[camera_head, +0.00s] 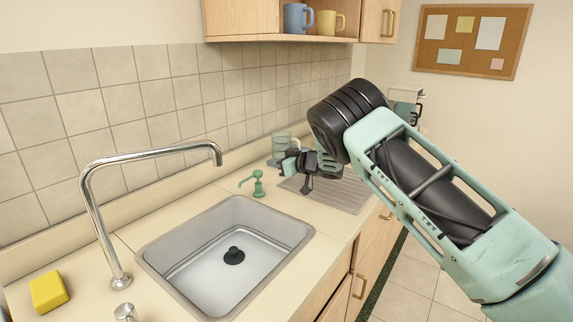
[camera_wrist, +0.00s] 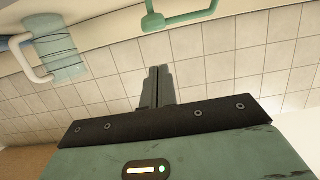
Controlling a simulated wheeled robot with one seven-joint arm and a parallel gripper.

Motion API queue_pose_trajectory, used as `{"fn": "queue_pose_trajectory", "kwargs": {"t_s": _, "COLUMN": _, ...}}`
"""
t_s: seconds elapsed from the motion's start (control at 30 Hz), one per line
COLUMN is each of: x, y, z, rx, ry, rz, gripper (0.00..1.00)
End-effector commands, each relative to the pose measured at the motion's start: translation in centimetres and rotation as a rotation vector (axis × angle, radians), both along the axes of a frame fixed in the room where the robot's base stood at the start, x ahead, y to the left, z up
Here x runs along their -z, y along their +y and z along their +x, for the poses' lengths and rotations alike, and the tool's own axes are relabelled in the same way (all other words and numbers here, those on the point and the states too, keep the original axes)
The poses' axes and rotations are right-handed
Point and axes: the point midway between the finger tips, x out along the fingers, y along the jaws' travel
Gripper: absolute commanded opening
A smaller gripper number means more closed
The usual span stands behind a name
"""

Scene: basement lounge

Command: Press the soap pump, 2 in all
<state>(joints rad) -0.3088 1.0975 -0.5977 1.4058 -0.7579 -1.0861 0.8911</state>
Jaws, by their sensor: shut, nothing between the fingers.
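The green soap pump (camera_head: 258,186) stands on the counter behind the sink's right back corner, its nozzle pointing left. Its nozzle and head also show at the top of the wrist view (camera_wrist: 182,17), with the lower part out of frame. My gripper (camera_head: 307,190) is to the right of the pump in the head view, over the ribbed draining area, apart from the pump. In the wrist view my gripper's fingers (camera_wrist: 158,72) are together with nothing between them, below the pump in the picture.
The steel sink (camera_head: 160,262) with a dark drain plug lies in front of the pump. A tall chrome faucet (camera_head: 90,205) and a yellow sponge (camera_head: 48,291) are at the left. A pale green ringed vessel (camera_wrist: 60,50) is near my gripper. Mugs (camera_head: 298,18) sit on a shelf above.

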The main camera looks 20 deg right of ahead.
Motion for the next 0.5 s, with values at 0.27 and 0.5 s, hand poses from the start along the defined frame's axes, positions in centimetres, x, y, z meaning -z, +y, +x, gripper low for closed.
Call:
{"fn": "queue_pose_trajectory", "kwargs": {"t_s": 0.27, "x": -0.9, "y": -2.2, "z": -3.0, "rx": 0.001, "ry": -0.001, "rz": 0.002, "gripper": 0.0}}
{"fn": "queue_pose_trajectory", "kwargs": {"t_s": 0.5, "x": -1.1, "y": -2.6, "z": -3.6, "rx": -0.001, "ry": -0.001, "rz": 0.001, "gripper": 0.0}}
